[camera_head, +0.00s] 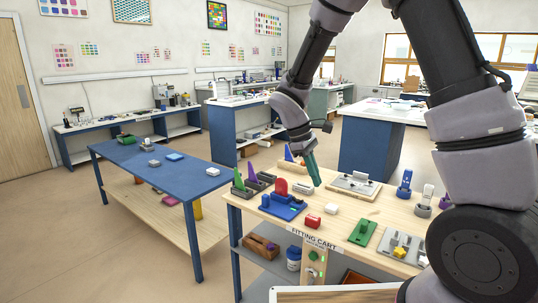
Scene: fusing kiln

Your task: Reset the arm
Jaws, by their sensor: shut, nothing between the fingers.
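My arm reaches in from the top right and bends down over the wooden top of the fitting cart (338,226). My gripper (315,180) points downward with its narrow teal fingers shut and empty. It is over the back part of the cart top, between a red-and-blue fixture (283,203) and a pale grey plate with a fitting on it (354,185). I cannot tell how far the fingertips are above the cart top.
The cart top also holds a red block (313,221), a white block (332,208), a green plate (362,233) and blue upright pieces (404,184). A blue table (160,160) with small items stands left. Open floor lies between the furniture.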

